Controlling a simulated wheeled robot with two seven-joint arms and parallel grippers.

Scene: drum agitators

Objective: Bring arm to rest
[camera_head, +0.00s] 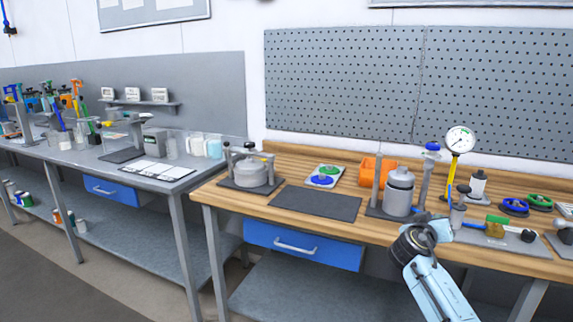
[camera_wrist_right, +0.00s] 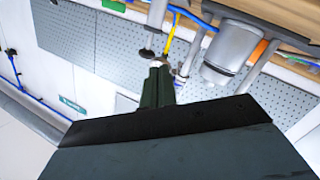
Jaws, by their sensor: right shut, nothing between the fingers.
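My right arm (camera_head: 432,285) reaches in from the bottom right of the head view. My right gripper (camera_head: 436,224) is at the front edge of the wooden bench (camera_head: 228,196), just in front of the grey metal canister (camera_head: 398,192) and its stand. In the right wrist view the gripper's dark fingers (camera_wrist_right: 158,80) are together with nothing between them. The canister (camera_wrist_right: 230,52) shows there too, apart from the fingers. My left gripper is not in view.
A lidded pot (camera_head: 252,174) stands left on the bench, beside a bare dark mat (camera_head: 315,204). An orange bin (camera_head: 377,170), a dial gauge (camera_head: 460,140) and green and blue handwheels (camera_head: 515,206) stand around the canister. A blue drawer (camera_head: 303,247) is under the bench top.

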